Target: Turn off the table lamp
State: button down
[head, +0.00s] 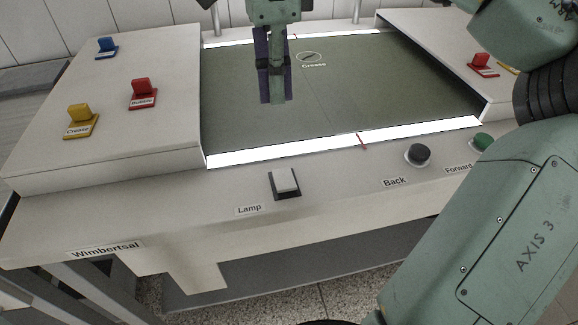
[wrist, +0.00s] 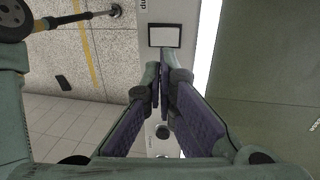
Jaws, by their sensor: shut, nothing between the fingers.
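The lamp switch (head: 285,183) is a white rocker in a dark frame on the table's front panel, beside the label "Lamp" (head: 249,210). The same switch shows in the wrist view (wrist: 165,36), just beyond my fingertips. The light strips (head: 340,144) along the panel edges are bright white. I see no contact with the switch.
A black Back button (head: 419,154) and a green Forward button (head: 482,141) sit right of the switch. Yellow (head: 80,119), red (head: 143,90) and blue (head: 106,46) levers stand on the left raised box. Another red lever (head: 483,62) is at right.

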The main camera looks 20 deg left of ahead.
aim_at(282, 183)
dwell(0.3)
jog(key=f, duration=0.4)
jog(key=s+d+f, duration=0.1)
jog(key=f, duration=0.4)
jog(key=s+f, duration=0.1)
jog(key=f, duration=0.4)
jog(key=shift+d, duration=0.15)
